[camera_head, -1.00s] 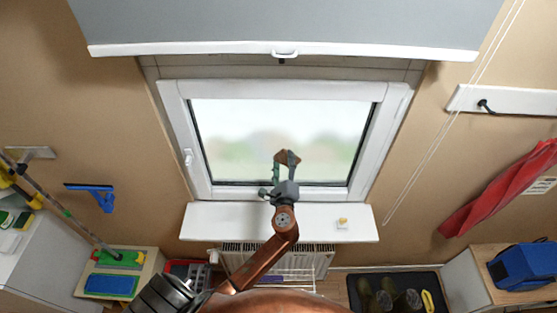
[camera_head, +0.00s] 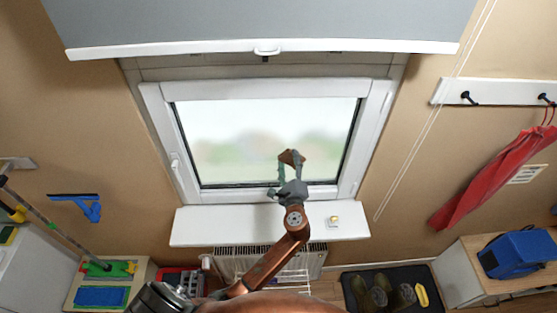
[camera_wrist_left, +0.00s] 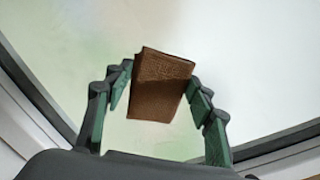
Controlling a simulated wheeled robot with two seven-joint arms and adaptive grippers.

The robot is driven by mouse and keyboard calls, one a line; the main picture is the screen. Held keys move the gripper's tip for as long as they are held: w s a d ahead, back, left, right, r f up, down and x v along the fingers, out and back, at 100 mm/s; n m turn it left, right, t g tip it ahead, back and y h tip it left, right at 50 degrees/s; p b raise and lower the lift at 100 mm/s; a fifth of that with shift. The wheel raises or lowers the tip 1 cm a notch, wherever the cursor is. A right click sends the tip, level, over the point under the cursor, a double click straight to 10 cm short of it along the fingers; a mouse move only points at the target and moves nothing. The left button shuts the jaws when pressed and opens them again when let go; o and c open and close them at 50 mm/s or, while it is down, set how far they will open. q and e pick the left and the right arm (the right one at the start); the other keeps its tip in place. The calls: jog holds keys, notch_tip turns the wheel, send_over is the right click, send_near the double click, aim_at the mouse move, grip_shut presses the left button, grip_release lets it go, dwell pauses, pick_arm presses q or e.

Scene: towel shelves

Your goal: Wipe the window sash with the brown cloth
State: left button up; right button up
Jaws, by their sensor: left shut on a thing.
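The window sash (camera_head: 270,88) is a white frame around a bright pane, with a handle on its left side. My left gripper (camera_head: 291,168) is in front of the lower pane, right of its middle, and is shut on the brown cloth (camera_head: 291,156). In the left wrist view the cloth (camera_wrist_left: 160,88) is a folded brown block between the green-lined fingers. Behind it are the pane and a dark seal at the sash's corner. I cannot tell whether the cloth touches the glass. My right gripper is not in view.
A white sill (camera_head: 220,225) lies below, with a small yellow-and-white item (camera_head: 333,221) on its right. A grey blind (camera_head: 270,20) hangs above. A blue squeegee (camera_head: 85,205) is at left.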

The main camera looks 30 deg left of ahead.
pick_arm(q)
jog(key=w+d, duration=0.1)
jog(key=d, duration=0.1)
jog(key=w+d, duration=0.1)
jog(key=shift+w+d+b, duration=0.1)
jog(key=shift+d+b, duration=0.25)
jog(key=shift+b, duration=0.05)
jog(key=p+v, duration=0.1)
jog(key=v, duration=0.5)
dwell(0.5)
jog(key=shift+a, duration=0.15)
